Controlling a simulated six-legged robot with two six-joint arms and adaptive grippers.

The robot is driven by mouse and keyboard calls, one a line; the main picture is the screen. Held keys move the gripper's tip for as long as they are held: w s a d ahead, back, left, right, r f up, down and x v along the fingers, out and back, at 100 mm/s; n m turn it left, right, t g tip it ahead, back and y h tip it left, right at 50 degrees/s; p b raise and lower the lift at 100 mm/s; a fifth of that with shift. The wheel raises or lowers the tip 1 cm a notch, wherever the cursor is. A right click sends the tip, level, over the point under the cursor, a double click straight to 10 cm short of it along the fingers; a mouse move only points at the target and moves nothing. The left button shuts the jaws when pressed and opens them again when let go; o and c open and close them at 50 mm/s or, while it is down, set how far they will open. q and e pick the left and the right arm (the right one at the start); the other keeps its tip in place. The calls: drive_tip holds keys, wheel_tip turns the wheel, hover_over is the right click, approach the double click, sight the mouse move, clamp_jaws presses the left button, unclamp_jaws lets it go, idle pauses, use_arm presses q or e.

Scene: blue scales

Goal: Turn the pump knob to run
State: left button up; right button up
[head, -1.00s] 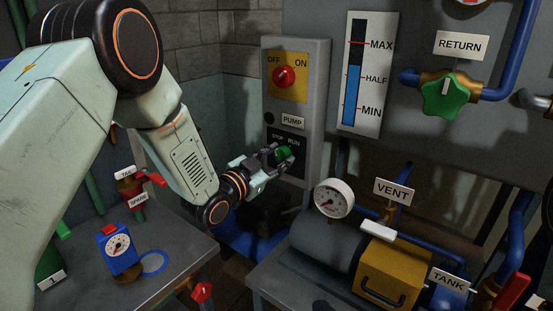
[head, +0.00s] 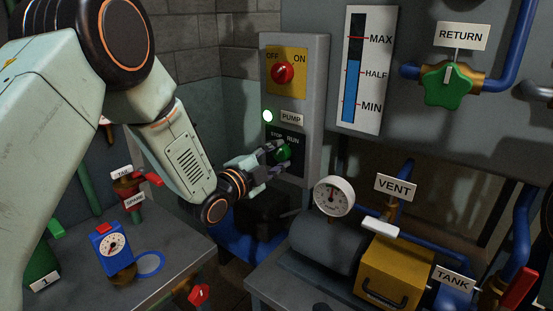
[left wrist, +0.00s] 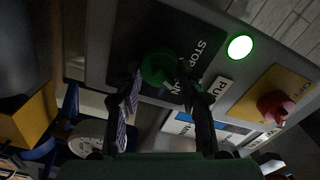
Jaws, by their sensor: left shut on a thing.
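The green pump knob (head: 283,152) sits on the black STOP/RUN plate (head: 290,136) low on the grey control box. My left gripper (head: 277,155) is at the knob, shut on it with a finger on either side. The left wrist view shows the knob (left wrist: 158,68) between the two fingertips (left wrist: 160,80), near the plate lettering. The fingers hide part of the knob, so its exact pointer direction is hard to read. The round lamp (head: 267,115) beside the PUMP label (head: 291,118) glows pale green. My right gripper is not in view.
A red knob (head: 283,73) on a yellow OFF/ON plate is above. A level gauge (head: 363,70) and a green RETURN valve (head: 447,87) are to the right. The tank bench with a dial (head: 333,196) and a left bench with a blue meter (head: 110,248) stand below.

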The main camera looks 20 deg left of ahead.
use_arm(q)
drive_tip(key=shift+m, duration=0.4)
drive_tip(key=o, duration=1.2)
drive_tip(key=shift+w+f, duration=0.1)
drive_tip(key=v, duration=1.2)
